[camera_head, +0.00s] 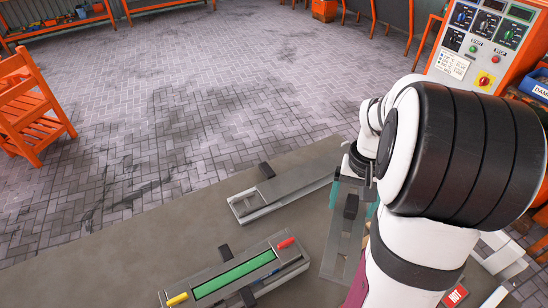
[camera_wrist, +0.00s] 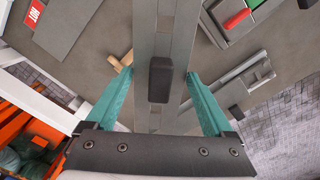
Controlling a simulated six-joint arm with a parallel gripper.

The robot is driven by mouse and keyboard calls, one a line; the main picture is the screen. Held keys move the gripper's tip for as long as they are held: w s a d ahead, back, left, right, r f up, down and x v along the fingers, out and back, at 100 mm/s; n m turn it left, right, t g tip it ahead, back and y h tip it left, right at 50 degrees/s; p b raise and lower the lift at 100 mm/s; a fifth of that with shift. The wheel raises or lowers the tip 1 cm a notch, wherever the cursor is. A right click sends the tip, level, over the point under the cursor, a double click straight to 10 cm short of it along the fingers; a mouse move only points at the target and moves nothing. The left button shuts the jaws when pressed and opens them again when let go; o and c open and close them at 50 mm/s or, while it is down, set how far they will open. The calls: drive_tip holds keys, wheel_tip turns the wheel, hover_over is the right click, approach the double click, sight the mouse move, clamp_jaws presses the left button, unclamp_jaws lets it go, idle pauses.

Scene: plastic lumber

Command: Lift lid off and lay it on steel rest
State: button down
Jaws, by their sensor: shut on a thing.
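The lid is a long grey metal plate with a black block-shaped handle. It shows in the head view (camera_head: 338,258) right of the table's middle and in the wrist view (camera_wrist: 150,30) running down the centre. My gripper (camera_wrist: 160,74) has its teal fingers on both long sides of the lid, shut on it. In the head view, my arm hides much of the gripper. I cannot tell the lid's height above the table. The steel rest is not clearly identifiable; a grey plate (camera_wrist: 70,35) beside a red HOT label in the wrist view may be it.
A grey mould (camera_head: 283,242) with a green strip (camera_head: 236,274) and red and yellow end pieces lies front left. Another long grey mould (camera_head: 290,192) lies behind it. Bare tabletop (camera_head: 120,260) is at left. A wooden piece (camera_wrist: 120,62) lies near the left finger.

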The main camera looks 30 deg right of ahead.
drive_tip(key=s+d+f+m, duration=0.3)
drive_tip(key=s+f+m, duration=0.1)
drive_tip(key=s, duration=0.6)
drive_tip(key=s+d+f+m, duration=0.2)
drive_tip(key=s+f+m, duration=0.2)
drive_tip(key=s, duration=0.6)
drive_tip(key=shift+d, duration=0.4)
drive_tip(key=shift+f, duration=3.35)
drive_tip(key=shift+f, duration=0.65)
unclamp_jaws()
drive_tip(key=shift+a, duration=0.1)
